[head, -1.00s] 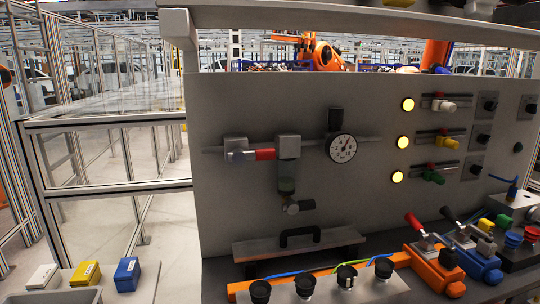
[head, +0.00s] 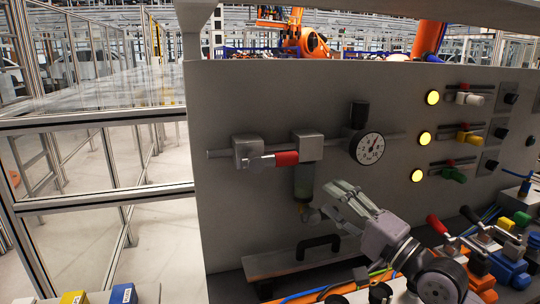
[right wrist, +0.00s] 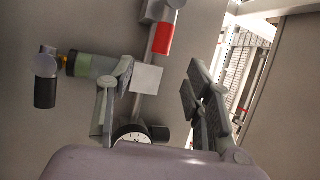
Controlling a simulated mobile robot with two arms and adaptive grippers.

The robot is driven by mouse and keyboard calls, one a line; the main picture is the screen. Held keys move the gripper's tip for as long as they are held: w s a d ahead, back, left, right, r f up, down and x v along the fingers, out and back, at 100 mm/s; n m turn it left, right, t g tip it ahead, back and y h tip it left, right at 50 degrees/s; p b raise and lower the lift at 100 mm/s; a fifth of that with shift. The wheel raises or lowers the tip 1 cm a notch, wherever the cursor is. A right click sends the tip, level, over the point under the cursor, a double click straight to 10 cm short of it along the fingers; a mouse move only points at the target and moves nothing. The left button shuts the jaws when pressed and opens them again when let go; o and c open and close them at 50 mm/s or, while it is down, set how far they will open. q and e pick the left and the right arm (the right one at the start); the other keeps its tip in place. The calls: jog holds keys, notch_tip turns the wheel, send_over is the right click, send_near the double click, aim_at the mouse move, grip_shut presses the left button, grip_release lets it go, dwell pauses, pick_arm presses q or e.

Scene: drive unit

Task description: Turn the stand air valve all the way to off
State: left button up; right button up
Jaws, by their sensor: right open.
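The stand air valve (head: 247,152) is a grey block on a horizontal pipe on the grey panel. Its lever with a red grip (head: 286,158) lies along the pipe, pointing right toward the filter unit (head: 305,175). The red grip also shows at the top of the right wrist view (right wrist: 163,38). My right gripper (head: 333,202) is open and empty, below and right of the red grip, close to the filter bowl. In the right wrist view its fingers (right wrist: 160,75) stand apart, with the grip beyond their tips. My left gripper is not in view.
A round pressure gauge (head: 370,148) sits on the pipe above my right gripper. A black handle (head: 318,245) is below. Several lit lamps and colored valves line the right, with red-levered clamps (head: 437,224) on the bench. The panel left of the valve is clear.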

aim_at(289, 163)
jog(key=p+x, duration=0.1)
jog(key=x, duration=0.7)
jog(key=p+x, duration=0.2)
jog(key=x, duration=0.6)
jog(key=shift+w+a+r, duration=0.1)
jog(key=shift+r, duration=0.2)
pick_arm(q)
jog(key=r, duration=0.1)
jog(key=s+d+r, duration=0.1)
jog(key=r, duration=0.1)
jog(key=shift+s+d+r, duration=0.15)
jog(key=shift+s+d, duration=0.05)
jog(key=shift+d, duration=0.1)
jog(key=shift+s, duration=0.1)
pick_arm(e)
jog(key=shift+c, duration=0.3)
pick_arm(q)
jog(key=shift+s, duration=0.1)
pick_arm(e)
grip_shut()
